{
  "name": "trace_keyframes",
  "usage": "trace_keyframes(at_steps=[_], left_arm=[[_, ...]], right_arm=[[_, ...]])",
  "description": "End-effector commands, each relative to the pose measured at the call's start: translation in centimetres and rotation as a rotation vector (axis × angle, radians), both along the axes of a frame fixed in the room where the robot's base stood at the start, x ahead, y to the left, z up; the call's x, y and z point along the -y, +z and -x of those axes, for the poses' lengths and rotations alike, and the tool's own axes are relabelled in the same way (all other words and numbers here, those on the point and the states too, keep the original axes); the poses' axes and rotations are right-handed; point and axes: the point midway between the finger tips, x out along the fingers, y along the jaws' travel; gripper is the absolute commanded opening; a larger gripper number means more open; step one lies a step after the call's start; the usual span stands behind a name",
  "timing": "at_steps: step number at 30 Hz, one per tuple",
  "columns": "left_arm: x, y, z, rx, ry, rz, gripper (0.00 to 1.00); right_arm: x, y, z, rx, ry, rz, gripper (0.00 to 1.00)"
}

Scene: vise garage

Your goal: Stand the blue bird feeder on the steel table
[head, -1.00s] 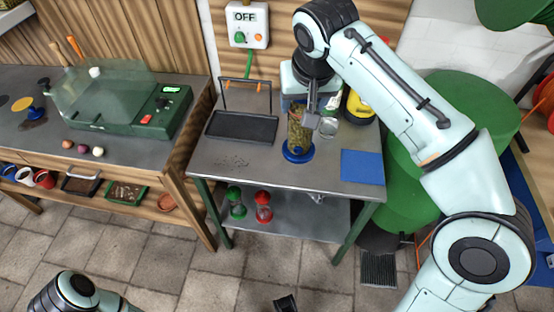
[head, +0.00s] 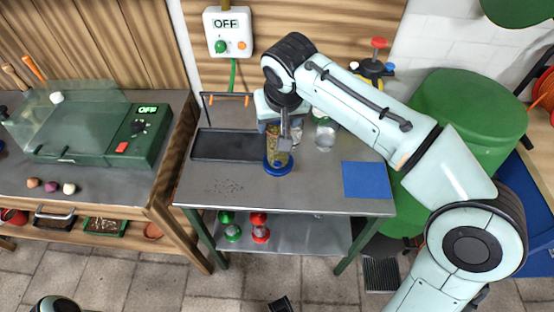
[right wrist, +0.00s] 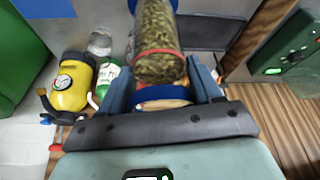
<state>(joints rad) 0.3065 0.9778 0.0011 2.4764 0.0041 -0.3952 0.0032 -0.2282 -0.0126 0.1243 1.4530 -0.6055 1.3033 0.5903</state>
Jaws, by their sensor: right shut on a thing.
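The blue bird feeder (head: 277,158) is a clear, seed-filled tube with a blue base, upright over the steel table (head: 310,193), between the black tray and the blue mat. I cannot tell whether its base touches the tabletop. My right gripper (head: 285,132) is shut on its upper part from above. In the right wrist view the seed-filled tube with a red ring (right wrist: 158,45) runs away from between the fingers (right wrist: 163,90), its blue cap close to the palm. My left gripper is not in view; only a bit of my left arm shows at bottom left.
A black tray (head: 228,145) lies left of the feeder and a blue mat (head: 367,180) lies right. A clear jar (head: 325,135) stands behind to the right. A yellow gauged canister (right wrist: 72,85) and a green-labelled bottle (right wrist: 108,75) show in the right wrist view.

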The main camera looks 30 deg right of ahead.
Motion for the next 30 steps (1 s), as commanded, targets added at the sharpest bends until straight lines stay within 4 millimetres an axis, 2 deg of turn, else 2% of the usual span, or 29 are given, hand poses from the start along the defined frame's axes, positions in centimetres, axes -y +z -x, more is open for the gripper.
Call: trace_keyframes(at_steps=[1, 3, 9, 14, 21, 30], left_arm=[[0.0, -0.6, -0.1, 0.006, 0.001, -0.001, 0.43], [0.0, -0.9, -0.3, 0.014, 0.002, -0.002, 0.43], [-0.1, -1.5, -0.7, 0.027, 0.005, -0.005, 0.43], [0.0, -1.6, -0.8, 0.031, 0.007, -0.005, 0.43], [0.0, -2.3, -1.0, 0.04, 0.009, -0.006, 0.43], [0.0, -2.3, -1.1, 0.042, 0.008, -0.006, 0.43]], right_arm=[[0.0, -1.7, 0.1, -0.001, 0.0, 0.001, 0.0], [0.1, -3.4, 0.1, -0.002, -0.001, 0.0, 0.0], [0.0, -6.6, 0.0, 0.002, -0.001, -0.001, 0.0], [0.0, -7.7, 0.0, 0.003, -0.001, 0.0, 0.0], [0.0, -11.1, 0.0, 0.001, -0.001, 0.0, 0.0], [0.0, -11.4, -0.1, 0.005, -0.001, -0.001, 0.0]])
